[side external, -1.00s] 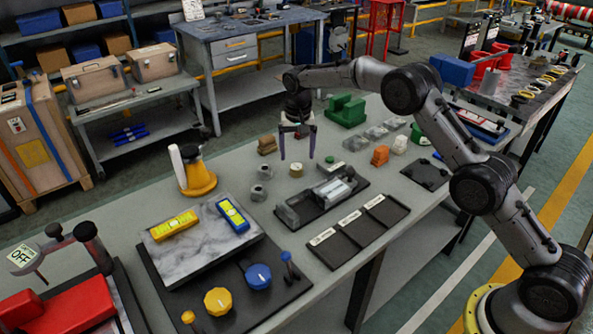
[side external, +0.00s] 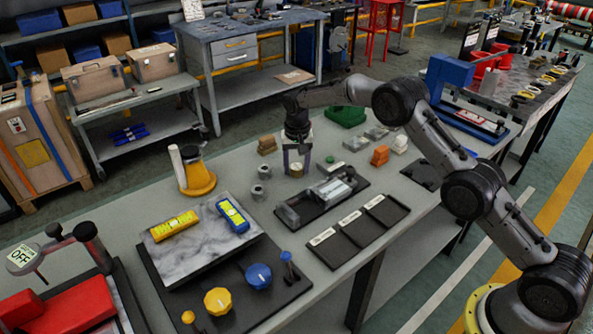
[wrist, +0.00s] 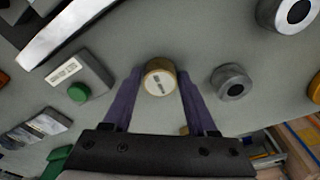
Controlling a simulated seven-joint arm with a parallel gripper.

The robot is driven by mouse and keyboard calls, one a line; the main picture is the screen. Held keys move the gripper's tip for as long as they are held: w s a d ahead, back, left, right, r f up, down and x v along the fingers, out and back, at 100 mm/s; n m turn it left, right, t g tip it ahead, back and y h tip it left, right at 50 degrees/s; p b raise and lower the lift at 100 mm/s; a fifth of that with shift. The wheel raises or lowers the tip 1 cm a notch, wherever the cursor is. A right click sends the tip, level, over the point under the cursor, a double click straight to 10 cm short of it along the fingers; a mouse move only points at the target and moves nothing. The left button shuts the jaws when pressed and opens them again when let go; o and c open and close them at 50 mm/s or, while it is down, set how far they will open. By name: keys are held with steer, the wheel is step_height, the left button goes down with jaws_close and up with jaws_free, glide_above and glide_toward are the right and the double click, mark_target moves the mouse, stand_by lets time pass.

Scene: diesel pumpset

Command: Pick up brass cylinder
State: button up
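The brass cylinder (wrist: 159,80) stands upright on the grey bench, with a pale marked top and a brass rim. In the side external view the brass cylinder (side external: 296,169) is small and sits between the fingertips of my gripper (side external: 296,166). In the wrist view the two purple fingers of my gripper (wrist: 158,90) are apart, one on each side of the cylinder. A gap shows on the left; the right finger is very close, and I cannot tell whether it touches.
A grey metal nut (wrist: 232,82) stands close to the right of the cylinder in the wrist view. A box with a green button (wrist: 79,80) lies to the left. A clear-covered fixture (side external: 322,196) and black labelled trays (side external: 352,225) lie in front on the bench.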

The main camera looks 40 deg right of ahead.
jaws_close()
steer(key=shift+r, duration=0.2)
